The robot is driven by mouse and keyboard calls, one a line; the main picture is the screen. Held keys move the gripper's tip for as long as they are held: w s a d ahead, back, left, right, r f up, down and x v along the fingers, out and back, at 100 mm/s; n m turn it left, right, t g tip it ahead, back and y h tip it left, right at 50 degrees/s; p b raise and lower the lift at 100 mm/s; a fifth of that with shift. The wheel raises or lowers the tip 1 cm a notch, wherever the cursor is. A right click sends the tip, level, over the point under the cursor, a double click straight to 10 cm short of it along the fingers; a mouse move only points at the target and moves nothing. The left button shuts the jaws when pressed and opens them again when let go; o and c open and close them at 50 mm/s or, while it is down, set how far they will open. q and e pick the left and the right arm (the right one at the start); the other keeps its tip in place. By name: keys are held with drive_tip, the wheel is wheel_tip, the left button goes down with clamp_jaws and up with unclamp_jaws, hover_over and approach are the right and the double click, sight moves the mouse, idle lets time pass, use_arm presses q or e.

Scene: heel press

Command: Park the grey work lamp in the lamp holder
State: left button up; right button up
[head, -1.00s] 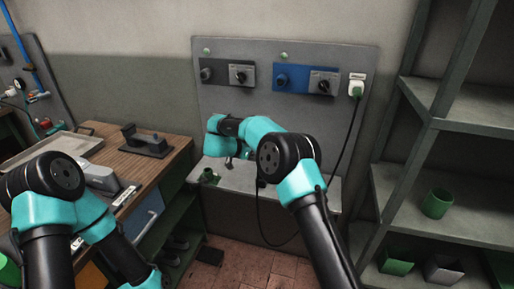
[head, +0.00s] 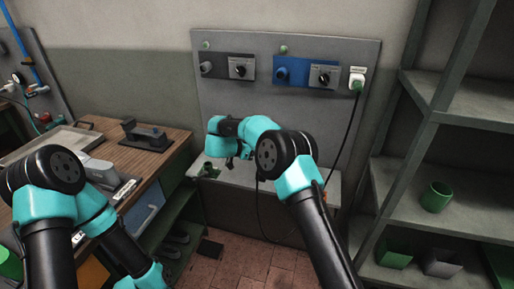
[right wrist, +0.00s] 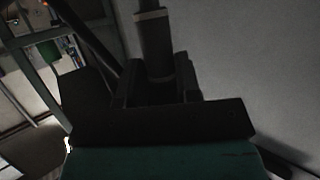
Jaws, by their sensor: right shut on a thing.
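My right gripper (head: 232,162) is in front of the grey wall panel, above its ledge, mostly hidden by my own wrist in the head view. In the right wrist view its dark jaws (right wrist: 160,92) are shut on a dark grey cylinder with a pale band, which looks like the work lamp (right wrist: 155,45). The lamp's head is out of view. A small green fitting (head: 209,170) stands on the ledge, just left of and below the gripper; I cannot tell whether it is the lamp holder. My left gripper is outside the picture.
A black cord (head: 346,135) hangs from a white plug (head: 357,80) on the wall panel (head: 220,105) and loops below the ledge. Shelves (head: 465,110) stand at right with a green cup (head: 436,197). A wooden bench (head: 165,150) stands at left.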

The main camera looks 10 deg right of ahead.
drive_tip(key=shift+f, duration=2.35)
drive_tip(key=shift+f, duration=1.45)
idle(1.0)
drive_tip(key=o, duration=1.1)
drive_tip(key=v, duration=1.7)
drive_tip(key=shift+a, duration=0.25)
